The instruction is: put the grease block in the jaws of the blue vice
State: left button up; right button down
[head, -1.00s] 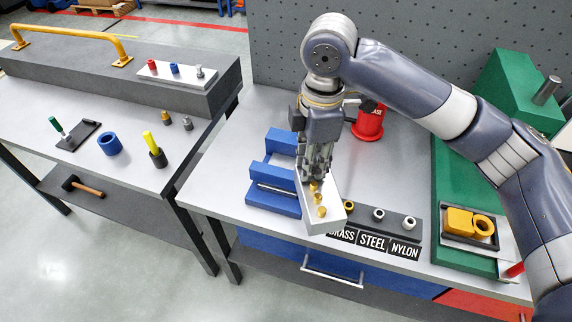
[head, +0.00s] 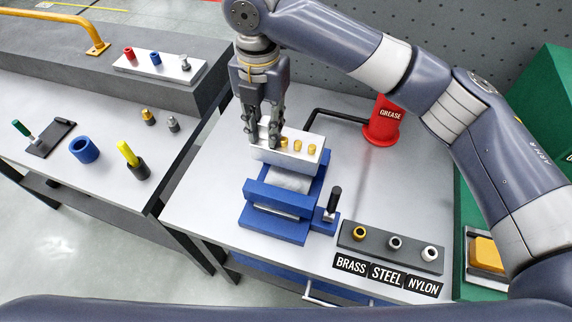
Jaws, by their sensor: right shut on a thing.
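The grease block is a pale white bar (head: 292,157) with several brass fittings on top. My right gripper (head: 265,140) is shut on its left end. The blue vice (head: 275,222) stands on the grey workbench. Its front jaw (head: 285,197) is clear to see, with a pale metal bed (head: 291,180) behind it. The block lies crosswise over the rear part of the vice and hides much of that part. I cannot tell whether it touches the vice or hangs just above it. My left gripper is not in view.
A red grease can (head: 382,124) with a dark spout stands behind the vice. A dark rack (head: 377,243) with BRASS, STEEL and NYLON labels is at front right. A black-handled piece (head: 333,203) is at the vice's right. A side table (head: 75,185) with small parts is left.

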aim_at(265, 142)
jog(key=shift+s+f, duration=0.25)
jog(key=shift+f, duration=0.15)
jog(key=f, duration=0.2)
jog(key=s+f+p, duration=0.1)
jog(key=f, duration=0.1)
jog(key=shift+f, duration=0.25)
jog(key=shift+w+f, duration=0.2)
jog(key=shift+f, duration=0.1)
notch_tip(265, 142, down, 3)
jog(key=shift+s+r+p, duration=0.1)
jog(key=shift+p, duration=0.55)
jog(key=shift+f, duration=0.4)
jog(key=c, duration=1.7)
grip_release()
jog(key=shift+f, duration=0.15)
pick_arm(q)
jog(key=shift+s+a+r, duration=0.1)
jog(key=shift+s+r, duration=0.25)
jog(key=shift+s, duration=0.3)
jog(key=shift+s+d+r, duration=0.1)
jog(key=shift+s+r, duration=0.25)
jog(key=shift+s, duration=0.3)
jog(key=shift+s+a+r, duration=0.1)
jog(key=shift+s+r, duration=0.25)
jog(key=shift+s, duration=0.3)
pick_arm(e)
jog(key=o, duration=0.3)
jog(key=shift+o, duration=0.2)
